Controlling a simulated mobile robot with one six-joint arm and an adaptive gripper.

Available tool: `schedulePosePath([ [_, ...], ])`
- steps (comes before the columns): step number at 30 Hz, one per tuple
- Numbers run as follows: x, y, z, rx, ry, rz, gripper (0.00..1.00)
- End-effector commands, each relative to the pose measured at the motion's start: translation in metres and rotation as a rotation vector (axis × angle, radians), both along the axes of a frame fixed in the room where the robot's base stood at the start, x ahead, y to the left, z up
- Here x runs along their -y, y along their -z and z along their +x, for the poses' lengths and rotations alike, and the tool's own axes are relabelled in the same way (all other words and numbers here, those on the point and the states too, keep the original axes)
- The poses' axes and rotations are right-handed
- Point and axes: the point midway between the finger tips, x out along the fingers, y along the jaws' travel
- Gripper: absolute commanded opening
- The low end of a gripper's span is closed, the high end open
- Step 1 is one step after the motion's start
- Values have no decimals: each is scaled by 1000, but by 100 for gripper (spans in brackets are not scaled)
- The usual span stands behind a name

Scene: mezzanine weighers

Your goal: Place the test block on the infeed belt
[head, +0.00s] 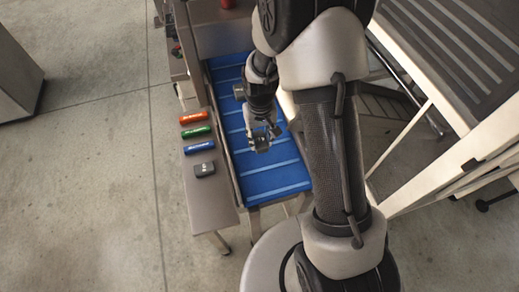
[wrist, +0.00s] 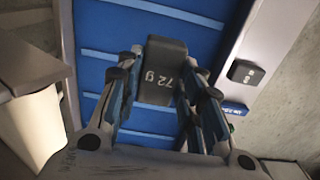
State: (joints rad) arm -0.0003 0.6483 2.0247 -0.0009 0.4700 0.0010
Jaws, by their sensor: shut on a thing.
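My gripper (head: 263,136) is over the blue infeed belt (head: 267,182), around the middle of its width. In the wrist view my gripper (wrist: 160,95) has its fingers on both sides of a dark grey test block (wrist: 164,68) with "72 g" in white on its face. The belt (wrist: 200,35) with its light cross cleats lies behind the block. I cannot tell whether the block touches the belt or hangs above it. In the head view the block is mostly hidden by the fingers.
A metal ledge (head: 211,205) runs left of the belt. On it lie a red-orange bar (head: 194,118), a green bar (head: 196,132), a blue bar (head: 199,147) and a small dark block (head: 204,169). A white-railed staircase (head: 440,185) stands to the right.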

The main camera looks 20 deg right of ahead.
Motion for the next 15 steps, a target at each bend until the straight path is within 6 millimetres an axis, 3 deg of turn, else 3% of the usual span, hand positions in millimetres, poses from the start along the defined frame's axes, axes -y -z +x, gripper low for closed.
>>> schedulePosePath([
  [3, 0, 22, 0, 0, 0, 0, 10],
  [10, 0, 37, 1, 1, 0, 0, 10],
  [15, 0, 64, 0, -1, 0, 0, 10],
])
